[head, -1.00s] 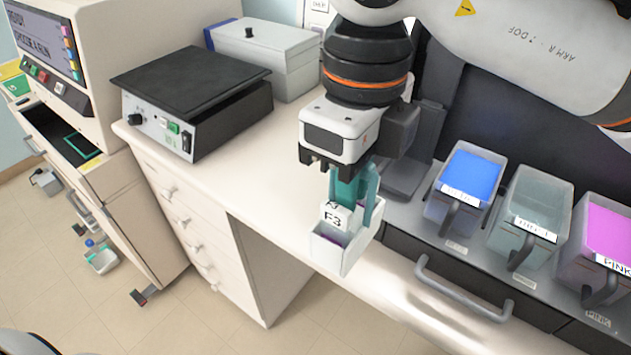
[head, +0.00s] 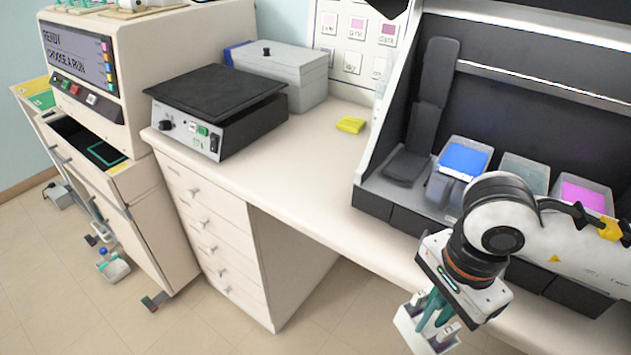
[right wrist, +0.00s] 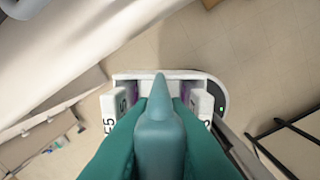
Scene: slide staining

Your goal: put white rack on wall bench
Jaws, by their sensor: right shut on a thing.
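The white rack (head: 408,330) is at the bottom right of the head view, held by my right gripper (head: 436,312). It hangs in front of the bench's front edge, apart from the bench top. The teal fingers are shut on its handle. The wall bench (head: 300,160) has a white top running along the wall. My left gripper is not in view.
A black-topped hotplate (head: 217,100) and a grey box (head: 280,72) stand at the bench's left. A small yellow block (head: 350,124) lies near the wall. A dark station with blue (head: 463,160), grey and pink tubs (head: 585,195) stands right. The bench's middle is clear.

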